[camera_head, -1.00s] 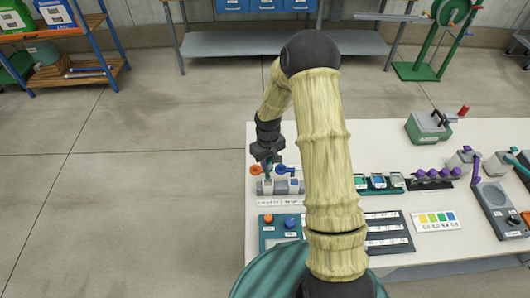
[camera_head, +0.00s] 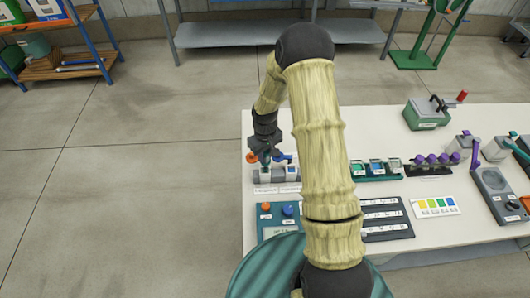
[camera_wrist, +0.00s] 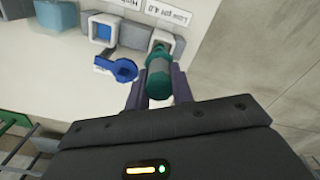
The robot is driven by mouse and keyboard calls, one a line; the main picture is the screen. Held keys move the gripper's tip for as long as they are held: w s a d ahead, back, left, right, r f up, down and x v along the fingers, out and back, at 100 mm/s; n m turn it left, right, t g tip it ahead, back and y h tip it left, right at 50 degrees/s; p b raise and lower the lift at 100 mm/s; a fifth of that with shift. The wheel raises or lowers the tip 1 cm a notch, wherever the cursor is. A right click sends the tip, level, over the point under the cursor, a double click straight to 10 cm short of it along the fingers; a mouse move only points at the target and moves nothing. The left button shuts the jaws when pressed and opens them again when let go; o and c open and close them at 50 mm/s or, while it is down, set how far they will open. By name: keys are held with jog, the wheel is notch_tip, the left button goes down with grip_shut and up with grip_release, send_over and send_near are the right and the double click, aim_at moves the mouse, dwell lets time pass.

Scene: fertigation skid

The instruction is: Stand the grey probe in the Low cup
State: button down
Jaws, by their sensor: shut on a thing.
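My gripper (camera_head: 266,154) is shut on the grey probe, whose teal body (camera_wrist: 158,75) shows between the fingers in the wrist view. The probe points away from my gripper, at the Low cup (camera_wrist: 166,40) beside the "Low pH 4.0" label. The probe hides much of that cup, and I cannot tell whether its tip is inside. A second, blue-lined square cup (camera_wrist: 103,28) stands to its left in the wrist view. In the head view the grey cup block (camera_head: 278,174) is just below my gripper.
A blue ringed part (camera_wrist: 118,68) lies close left of the probe; an orange part (camera_head: 252,157) is left of my gripper in the head view. A teal panel with knobs (camera_head: 265,226) is in front. Racks of vials (camera_head: 378,169) stand to the right.

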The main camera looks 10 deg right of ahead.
aim_at(265, 162)
jog(key=shift+a+f+b, duration=0.2)
jog(key=shift+f+b, duration=1.1)
jog(key=shift+f, duration=0.9)
jog(key=shift+d+f, duration=0.1)
jog(key=shift+f, duration=0.15)
jog(key=c, duration=1.1)
grip_release()
jog(key=shift+r, duration=0.1)
jog(key=shift+r+p, duration=2.3)
jog(key=shift+r, duration=1.15)
